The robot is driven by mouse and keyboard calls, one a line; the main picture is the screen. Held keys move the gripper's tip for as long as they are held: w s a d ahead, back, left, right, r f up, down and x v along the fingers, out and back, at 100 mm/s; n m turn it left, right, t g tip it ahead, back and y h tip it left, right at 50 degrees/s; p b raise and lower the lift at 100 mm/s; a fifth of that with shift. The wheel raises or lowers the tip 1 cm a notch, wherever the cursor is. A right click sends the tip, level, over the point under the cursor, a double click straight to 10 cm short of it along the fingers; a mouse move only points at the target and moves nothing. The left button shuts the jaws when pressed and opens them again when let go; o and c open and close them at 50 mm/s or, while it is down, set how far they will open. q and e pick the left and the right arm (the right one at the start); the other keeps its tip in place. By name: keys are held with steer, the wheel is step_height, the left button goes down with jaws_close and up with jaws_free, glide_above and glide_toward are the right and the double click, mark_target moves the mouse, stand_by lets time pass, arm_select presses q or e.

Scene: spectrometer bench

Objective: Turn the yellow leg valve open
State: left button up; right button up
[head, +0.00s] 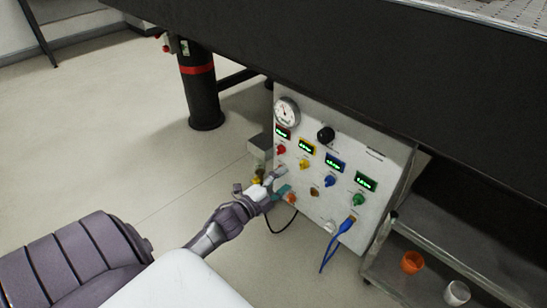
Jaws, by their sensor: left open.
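A pale panel (385,165) under the bench carries a row of small coloured knobs below lit displays. The yellow leg valve (303,163) appears to be the yellow knob below the yellow-framed display (306,147), second from the left. I cannot read its setting clearly. My left gripper (281,182) is open in front of the panel's lower left, its fingertips a little below and left of the yellow knob. They look apart from the knob; the depth gap is hard to tell. My right gripper is not in view.
A red knob (281,150), blue knob (329,181) and green knob (358,199) flank the yellow one. A gauge (286,111) and black knob (325,135) sit above. A blue cable (335,243) hangs lower right. A cart (418,281) stands right; the dark bench (300,50) overhangs.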

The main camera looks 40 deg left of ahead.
arm_select(q)
steer(key=shift+s+a, duration=0.15)
steer(key=shift+s, duration=1.95)
